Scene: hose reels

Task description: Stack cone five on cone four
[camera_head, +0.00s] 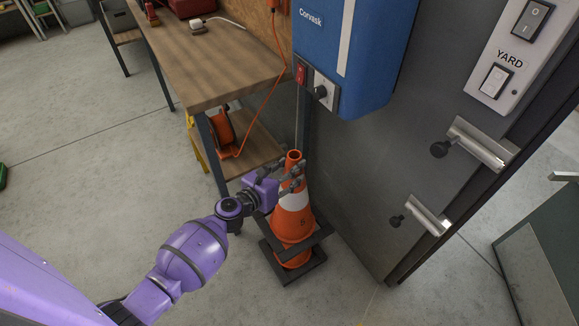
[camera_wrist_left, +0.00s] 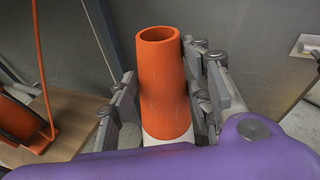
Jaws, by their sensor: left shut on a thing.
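Cone five (camera_head: 293,222), orange with a white band, a "5" and a black base, is upright in front of the grey wall. My left gripper (camera_head: 291,176) is shut on its upper part. In the left wrist view the orange hollow top of cone five (camera_wrist_left: 165,85) stands between the gripper's fingers (camera_wrist_left: 166,105). Directly below is a second orange cone (camera_head: 294,259) with its own black base (camera_head: 302,275) on the floor, likely cone four. Its number and upper part are hidden. The two bases are apart, with orange showing between them. My right gripper is not in view.
A wooden workbench (camera_head: 215,65) with a lower shelf and an orange hose reel (camera_head: 222,127) stands behind to the left. A blue cabinet (camera_head: 360,50) hangs above the cones.

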